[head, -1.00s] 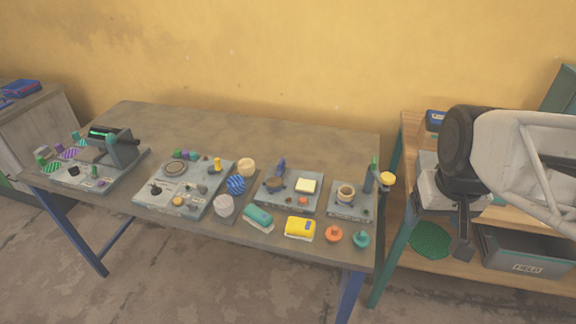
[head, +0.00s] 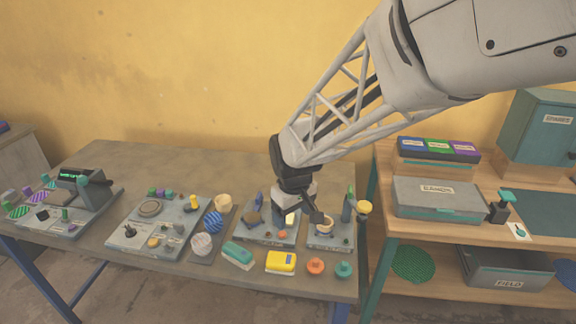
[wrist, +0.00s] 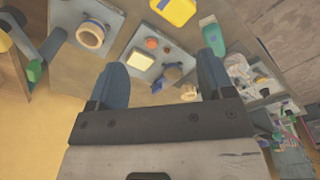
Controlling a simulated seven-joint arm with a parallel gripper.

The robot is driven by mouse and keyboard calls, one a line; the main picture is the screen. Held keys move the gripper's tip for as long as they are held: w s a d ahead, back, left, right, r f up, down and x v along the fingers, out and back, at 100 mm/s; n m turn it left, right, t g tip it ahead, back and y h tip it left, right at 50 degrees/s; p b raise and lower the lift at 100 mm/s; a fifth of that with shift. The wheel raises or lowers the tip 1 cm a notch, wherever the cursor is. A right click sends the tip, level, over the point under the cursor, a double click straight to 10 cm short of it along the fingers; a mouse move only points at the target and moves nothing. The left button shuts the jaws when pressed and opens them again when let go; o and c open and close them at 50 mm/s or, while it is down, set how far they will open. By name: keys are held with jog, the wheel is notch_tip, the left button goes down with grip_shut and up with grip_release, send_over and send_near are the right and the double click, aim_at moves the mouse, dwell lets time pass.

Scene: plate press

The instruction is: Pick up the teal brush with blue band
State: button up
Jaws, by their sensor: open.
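The teal brush (head: 237,253) lies near the front edge of the table, left of a yellow brush (head: 281,261). Its band is too small to make out clearly. My gripper (head: 298,214) is open and empty above the plates behind the brushes, to the right of and behind the teal brush. In the wrist view its two fingers (wrist: 162,72) stand apart over a plate with a cream pad.
An orange knob (head: 315,266) and a teal knob (head: 344,269) sit right of the yellow brush. A striped blue ball (head: 213,222) and several fitted plates stand behind the brushes. A wooden shelf with a grey box (head: 437,199) is at the right. The table's back is clear.

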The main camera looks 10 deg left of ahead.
aim_at(237, 249)
jog(key=a+f+n, duration=0.1)
jog(key=a+f, duration=0.3)
jog(key=a, duration=0.1)
jog(key=a+f+n, duration=0.1)
jog(key=a+f, duration=0.3)
jog(key=a, duration=0.2)
jog(key=a+f+n, duration=0.2)
jog(key=a+f, duration=0.1)
jog(key=a, duration=0.3)
jog(key=shift+w+f+g, duration=0.35)
jog(key=shift+f+g, duration=0.05)
jog(key=shift+d+f, duration=0.1)
jog(key=shift+f, duration=1.2)
jog(key=shift+f, duration=0.1)
jog(key=shift+d+f, duration=0.2)
jog(key=shift+f, duration=2.3)
jog(key=shift+c, duration=0.3)
jog(key=c, duration=1.1)
jog(key=shift+o, duration=0.2)
